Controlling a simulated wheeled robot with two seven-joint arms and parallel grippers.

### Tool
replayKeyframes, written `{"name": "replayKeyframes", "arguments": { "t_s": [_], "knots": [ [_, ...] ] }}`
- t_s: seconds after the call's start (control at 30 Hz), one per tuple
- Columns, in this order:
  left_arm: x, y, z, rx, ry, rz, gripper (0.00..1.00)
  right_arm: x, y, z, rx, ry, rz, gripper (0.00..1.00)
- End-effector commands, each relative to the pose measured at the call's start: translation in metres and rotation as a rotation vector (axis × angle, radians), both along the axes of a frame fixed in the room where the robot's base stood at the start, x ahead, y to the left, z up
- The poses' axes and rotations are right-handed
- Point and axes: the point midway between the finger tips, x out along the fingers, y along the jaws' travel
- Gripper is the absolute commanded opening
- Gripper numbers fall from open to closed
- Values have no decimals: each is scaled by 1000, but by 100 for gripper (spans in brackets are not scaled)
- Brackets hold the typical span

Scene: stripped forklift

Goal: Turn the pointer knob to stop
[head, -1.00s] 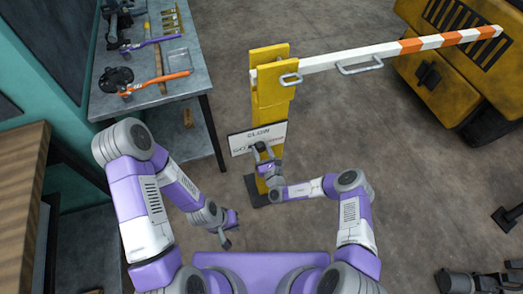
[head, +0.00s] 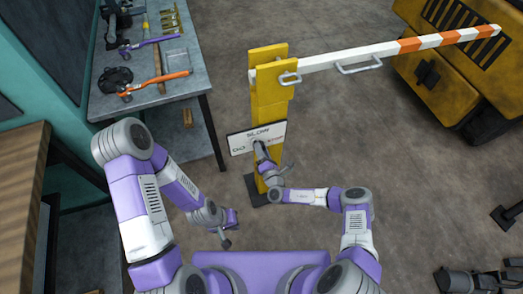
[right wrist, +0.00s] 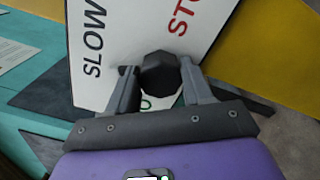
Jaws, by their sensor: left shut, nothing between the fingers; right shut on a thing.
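The black pointer knob (right wrist: 161,75) sits on a white sign panel (head: 240,147) fixed to a yellow post. In the right wrist view the panel (right wrist: 130,30) shows SLOW in black at left, STOP in red at upper right, and part of a green letter below the knob. My right gripper (head: 259,147) is at the panel. In the right wrist view, its fingers (right wrist: 160,88) are shut on the knob, one on each side. Which word the pointer faces I cannot tell. My left gripper (head: 227,243) is shut and empty, low and left of the post.
A barrier arm (head: 390,50) with orange and white stripes reaches right from the yellow post (head: 268,105). A workbench (head: 180,95) with tools stands at left, and a yellow forklift body (head: 440,80) at upper right.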

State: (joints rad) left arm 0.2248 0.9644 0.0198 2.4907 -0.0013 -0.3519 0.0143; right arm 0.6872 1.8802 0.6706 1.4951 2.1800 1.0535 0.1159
Motion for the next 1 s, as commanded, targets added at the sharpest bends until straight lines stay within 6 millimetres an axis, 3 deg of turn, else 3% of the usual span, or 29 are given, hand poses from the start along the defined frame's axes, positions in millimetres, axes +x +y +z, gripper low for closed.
{"name": "replayKeyframes", "arguments": {
  "t_s": [1.0],
  "knots": [
    [0, 0, -14, 0, 0, 0, 0, -2, 2, -5, 919, 303, 2, 20]
  ]
}}
